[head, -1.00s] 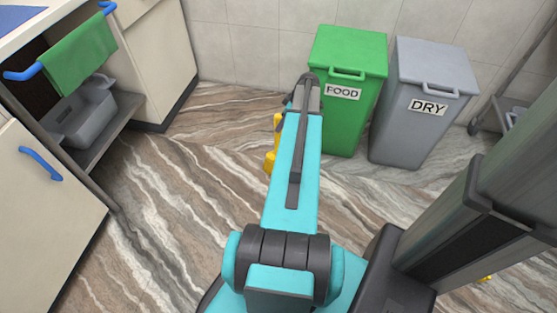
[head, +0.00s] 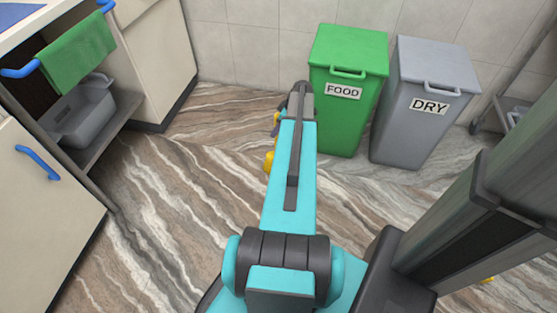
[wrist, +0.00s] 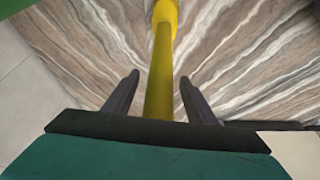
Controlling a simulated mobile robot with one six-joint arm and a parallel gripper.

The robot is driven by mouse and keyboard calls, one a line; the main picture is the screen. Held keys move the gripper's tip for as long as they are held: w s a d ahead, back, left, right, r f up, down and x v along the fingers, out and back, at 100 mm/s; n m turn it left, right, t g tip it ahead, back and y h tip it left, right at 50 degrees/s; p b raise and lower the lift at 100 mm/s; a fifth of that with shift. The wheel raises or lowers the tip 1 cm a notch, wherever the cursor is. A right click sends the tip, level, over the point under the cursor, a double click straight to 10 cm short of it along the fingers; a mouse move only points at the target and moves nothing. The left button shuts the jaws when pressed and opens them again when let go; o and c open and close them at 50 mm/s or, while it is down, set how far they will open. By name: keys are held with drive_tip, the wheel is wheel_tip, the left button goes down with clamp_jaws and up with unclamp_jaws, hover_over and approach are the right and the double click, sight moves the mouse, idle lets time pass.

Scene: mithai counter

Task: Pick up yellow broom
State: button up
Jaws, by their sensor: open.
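The yellow broom (wrist: 162,65) runs lengthwise through the middle of the wrist view, its handle between my two dark fingers. My gripper (wrist: 159,77) is open, with one finger on each side of the handle and gaps showing between. In the head view only a small yellow part of the broom (head: 269,161) shows at the left edge of my arm. My arm hides most of the broom and the gripper there.
A green FOOD bin (head: 345,120) and a grey DRY bin (head: 410,135) stand right of my arm's end, near the tiled wall. A counter with a green towel (head: 72,48) and a grey tub (head: 80,115) is at left. The floor between counter and arm is clear.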

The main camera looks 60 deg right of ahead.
drive_tip(key=c, duration=1.1)
drive_tip(key=shift+r, duration=0.15)
drive_tip(key=s+d+r+p, duration=0.1)
drive_tip(key=s, duration=0.4)
drive_tip(key=s+r+p, duration=0.1)
drive_tip(key=s+r, duration=0.1)
drive_tip(key=s, duration=0.3)
drive_tip(key=s+d+r+p, duration=0.1)
drive_tip(key=s, duration=0.5)
drive_tip(key=shift+d+r, duration=0.35)
drive_tip(key=shift+w, duration=0.15)
